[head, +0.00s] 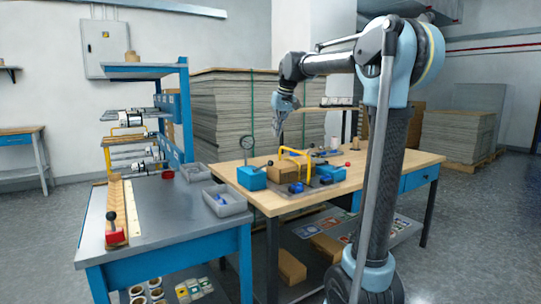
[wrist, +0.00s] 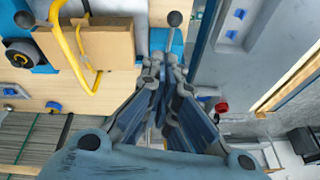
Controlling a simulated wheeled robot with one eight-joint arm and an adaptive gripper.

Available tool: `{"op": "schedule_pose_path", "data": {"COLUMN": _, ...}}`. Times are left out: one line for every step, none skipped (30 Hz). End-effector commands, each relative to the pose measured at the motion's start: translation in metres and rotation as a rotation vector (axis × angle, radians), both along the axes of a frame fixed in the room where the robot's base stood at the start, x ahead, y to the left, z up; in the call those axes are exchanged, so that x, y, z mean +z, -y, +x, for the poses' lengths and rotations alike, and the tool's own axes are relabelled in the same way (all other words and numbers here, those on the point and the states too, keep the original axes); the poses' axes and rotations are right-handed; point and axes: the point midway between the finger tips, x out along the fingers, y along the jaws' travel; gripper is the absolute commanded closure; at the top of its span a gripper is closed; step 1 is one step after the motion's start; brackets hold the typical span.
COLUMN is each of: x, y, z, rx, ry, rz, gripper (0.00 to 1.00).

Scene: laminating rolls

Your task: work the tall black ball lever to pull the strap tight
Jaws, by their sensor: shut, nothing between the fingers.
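In the wrist view, a black ball (wrist: 174,18) shows beside blue metal, just beyond my fingertips. A second black ball lever (head: 111,216) stands upright on a red base at the left bench; I cannot tell which lever is the task's. A cardboard box (head: 271,174) sits under a yellow bar (head: 294,153). I cannot make out the strap. My gripper (head: 280,138) points down above the wooden bench, shut and empty, apart from the levers; it fills the wrist view's middle (wrist: 163,75).
A red-tipped lever (head: 347,164) and small blue parts (head: 296,188) are right of the box. Grey trays (head: 225,202) lie on the left bench.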

Motion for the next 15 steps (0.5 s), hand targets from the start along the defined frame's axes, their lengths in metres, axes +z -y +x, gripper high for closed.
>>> {"op": "schedule_pose_path", "data": {"x": 0.003, "y": -0.007, "z": 0.008, "rx": 0.008, "ry": 0.002, "rz": 0.003, "gripper": 1.0}}
{"op": "schedule_pose_path", "data": {"x": 0.005, "y": -0.01, "z": 0.012, "rx": 0.012, "ry": 0.003, "rz": 0.004, "gripper": 1.0}}
{"op": "schedule_pose_path", "data": {"x": 0.007, "y": -0.014, "z": 0.016, "rx": 0.016, "ry": 0.003, "rz": 0.006, "gripper": 1.0}}
{"op": "schedule_pose_path", "data": {"x": 0.008, "y": -0.016, "z": 0.018, "rx": 0.019, "ry": 0.004, "rz": 0.006, "gripper": 1.0}}
{"op": "schedule_pose_path", "data": {"x": 0.01, "y": -0.018, "z": 0.02, "rx": 0.021, "ry": 0.005, "rz": 0.008, "gripper": 1.0}}
{"op": "schedule_pose_path", "data": {"x": 0.011, "y": -0.021, "z": 0.023, "rx": 0.024, "ry": 0.005, "rz": 0.008, "gripper": 1.0}}
{"op": "schedule_pose_path", "data": {"x": 0.011, "y": -0.022, "z": 0.024, "rx": 0.026, "ry": 0.006, "rz": 0.009, "gripper": 1.0}}
{"op": "schedule_pose_path", "data": {"x": 0.012, "y": -0.023, "z": 0.025, "rx": 0.027, "ry": 0.006, "rz": 0.01, "gripper": 1.0}}
{"op": "schedule_pose_path", "data": {"x": 0.012, "y": -0.024, "z": 0.026, "rx": 0.028, "ry": 0.007, "rz": 0.01, "gripper": 1.0}}
{"op": "schedule_pose_path", "data": {"x": 0.013, "y": -0.024, "z": 0.027, "rx": 0.029, "ry": 0.007, "rz": 0.011, "gripper": 1.0}}
{"op": "schedule_pose_path", "data": {"x": 0.013, "y": -0.025, "z": 0.027, "rx": 0.029, "ry": 0.007, "rz": 0.011, "gripper": 1.0}}
{"op": "schedule_pose_path", "data": {"x": 0.013, "y": -0.025, "z": 0.027, "rx": 0.029, "ry": 0.007, "rz": 0.011, "gripper": 1.0}}
{"op": "schedule_pose_path", "data": {"x": 0.013, "y": -0.025, "z": 0.027, "rx": 0.029, "ry": 0.007, "rz": 0.011, "gripper": 1.0}}
{"op": "schedule_pose_path", "data": {"x": 0.013, "y": -0.025, "z": 0.027, "rx": 0.029, "ry": 0.007, "rz": 0.011, "gripper": 1.0}}
{"op": "schedule_pose_path", "data": {"x": 0.013, "y": -0.024, "z": 0.027, "rx": 0.029, "ry": 0.007, "rz": 0.011, "gripper": 1.0}}
